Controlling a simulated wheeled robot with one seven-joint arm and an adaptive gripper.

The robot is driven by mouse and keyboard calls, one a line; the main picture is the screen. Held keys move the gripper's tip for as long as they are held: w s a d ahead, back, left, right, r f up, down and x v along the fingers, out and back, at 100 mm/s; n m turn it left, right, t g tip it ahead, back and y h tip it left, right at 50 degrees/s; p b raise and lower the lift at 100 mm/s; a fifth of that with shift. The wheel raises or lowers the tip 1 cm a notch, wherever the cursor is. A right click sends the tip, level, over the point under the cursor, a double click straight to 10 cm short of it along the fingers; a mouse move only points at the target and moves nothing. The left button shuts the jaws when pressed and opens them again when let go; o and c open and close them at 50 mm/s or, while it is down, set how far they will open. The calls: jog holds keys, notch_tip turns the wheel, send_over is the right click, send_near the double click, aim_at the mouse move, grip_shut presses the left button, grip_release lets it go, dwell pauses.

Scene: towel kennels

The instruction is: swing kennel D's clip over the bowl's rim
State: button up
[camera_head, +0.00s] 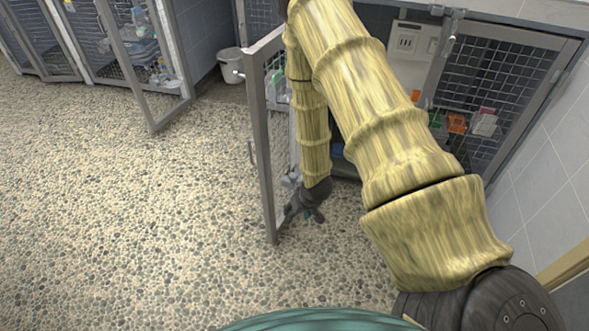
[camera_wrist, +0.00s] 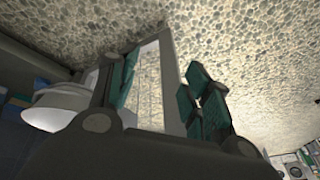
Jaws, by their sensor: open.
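An open mesh kennel door (camera_head: 262,150) stands out over the floor. No letter is readable on it, so I cannot tell whether it is kennel D's. My gripper (camera_head: 303,213) is low beside the door's lower end. In the wrist view, my gripper (camera_wrist: 163,82) is open, with teal pads on its fingers. The door's grey frame (camera_wrist: 170,75) and mesh show between and beyond the fingers. A pale, rounded, bowl-like thing (camera_wrist: 60,105) shows at the left, partly behind the left finger. I cannot make out the clip. My arm hides part of the kennel.
A white bucket (camera_head: 230,64) stands by the back wall. A mesh kennel front (camera_head: 500,85) with orange and white items is at the right. Another open door (camera_head: 150,75) stands at the left. The pebbled floor (camera_head: 120,220) is clear at the left and front.

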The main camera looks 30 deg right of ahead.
aim_at(294, 175)
jog(key=w+d+r+n+g+y+p, duration=0.1)
jog(key=w+d+r+n+p, duration=0.35)
jog(key=r+n, duration=0.25)
jog(key=w+d+r+n+y+p, duration=0.2)
jog(key=w+d+r+n+p, duration=0.1)
jog(key=w+d+r+n, duration=0.3)
jog(key=x, duration=0.3)
jog(key=b+x, duration=0.1)
jog(key=x, duration=0.2)
jog(key=s+b+x, duration=0.1)
jog(key=x, duration=0.2)
jog(key=shift+w+a+f, duration=0.1)
jog(key=shift+a+f, duration=0.2)
jog(key=shift+f, duration=0.15)
jog(key=shift+c, duration=0.5)
jog(key=c, duration=0.9)
